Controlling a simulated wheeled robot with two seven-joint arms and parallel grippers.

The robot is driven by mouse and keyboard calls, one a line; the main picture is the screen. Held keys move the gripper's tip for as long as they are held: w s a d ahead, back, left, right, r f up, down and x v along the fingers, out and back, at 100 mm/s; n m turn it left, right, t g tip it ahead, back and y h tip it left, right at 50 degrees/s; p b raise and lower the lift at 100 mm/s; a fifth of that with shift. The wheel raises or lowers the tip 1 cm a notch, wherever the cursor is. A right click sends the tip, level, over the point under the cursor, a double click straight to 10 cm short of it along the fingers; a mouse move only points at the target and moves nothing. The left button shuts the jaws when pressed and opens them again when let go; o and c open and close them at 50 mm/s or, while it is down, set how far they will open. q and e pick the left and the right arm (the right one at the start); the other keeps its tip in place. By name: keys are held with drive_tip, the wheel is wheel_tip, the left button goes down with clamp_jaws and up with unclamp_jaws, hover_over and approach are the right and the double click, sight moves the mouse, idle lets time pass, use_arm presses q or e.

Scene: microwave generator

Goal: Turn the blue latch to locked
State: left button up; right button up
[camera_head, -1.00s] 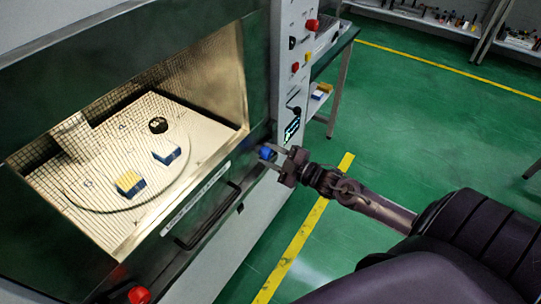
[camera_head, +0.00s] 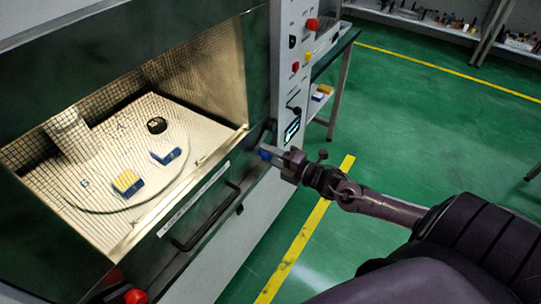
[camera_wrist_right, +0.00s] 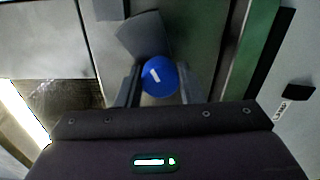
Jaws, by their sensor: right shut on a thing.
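The blue latch (camera_head: 265,154) is a round blue knob on the right edge of the microwave generator's dark front, beside the control panel. The fingers also show in the right wrist view (camera_wrist_right: 158,88). My left gripper is not in view.
A dark door handle (camera_head: 207,222) sticks out left of and below the latch. The control panel (camera_head: 292,75) has red and yellow buttons. A red knob (camera_head: 135,296) sits at the lower left. Blue-and-yellow blocks (camera_head: 127,183) lie inside behind the mesh window. Green floor lies open to the right.

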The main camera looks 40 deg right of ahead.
drive_tip(key=shift+f+n, duration=0.1)
drive_tip(key=shift+n, duration=0.3)
drive_tip(key=o, duration=1)
drive_tip(key=v, duration=0.8)
